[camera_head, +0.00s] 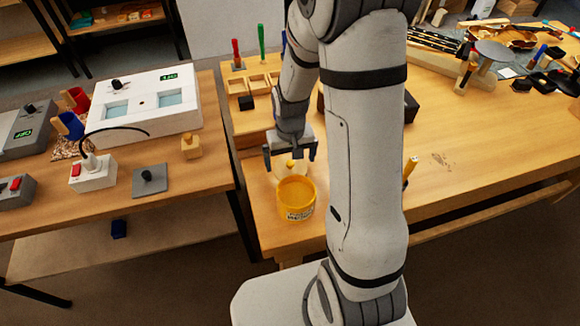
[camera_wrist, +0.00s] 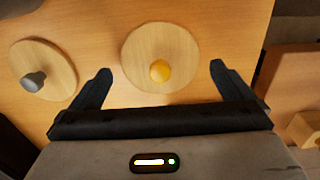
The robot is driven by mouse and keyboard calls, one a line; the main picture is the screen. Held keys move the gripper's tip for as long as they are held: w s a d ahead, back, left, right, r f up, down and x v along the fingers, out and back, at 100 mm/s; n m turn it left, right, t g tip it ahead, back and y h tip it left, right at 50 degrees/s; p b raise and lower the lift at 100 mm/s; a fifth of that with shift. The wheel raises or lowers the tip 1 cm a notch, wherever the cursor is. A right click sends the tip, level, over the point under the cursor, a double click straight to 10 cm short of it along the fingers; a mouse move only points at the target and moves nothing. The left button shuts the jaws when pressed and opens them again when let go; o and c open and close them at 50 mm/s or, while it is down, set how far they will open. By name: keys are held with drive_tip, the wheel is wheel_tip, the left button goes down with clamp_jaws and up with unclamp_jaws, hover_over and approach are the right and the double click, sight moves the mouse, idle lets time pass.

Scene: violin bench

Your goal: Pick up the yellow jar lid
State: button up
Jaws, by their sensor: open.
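The yellow jar lid (camera_wrist: 138,48) is a round wooden disc with a yellow knob, lying on the wooden bench. In the head view the lid (camera_head: 283,170) shows as a pale disc just behind an orange-yellow jar (camera_head: 297,200), partly hidden by the jar and my gripper. My gripper (camera_head: 290,156) is open and empty, pointing down over the lid. In the wrist view the knob lies between the two spread fingertips (camera_wrist: 162,68), with no visible contact. A second wooden lid (camera_wrist: 58,62) with a grey knob lies left of it in that view.
A wooden tray (camera_head: 258,84) and upright tools with coloured handles stand behind my gripper. A separate table (camera_head: 215,165) at left holds a white box (camera_head: 150,105) and small devices. The right bench surface (camera_head: 480,145) has free room. My arm hides part of the bench.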

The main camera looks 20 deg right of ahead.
drive_tip(key=shift+f, duration=0.95)
drive_tip(key=c, duration=0.8)
drive_tip(key=shift+c, duration=0.2)
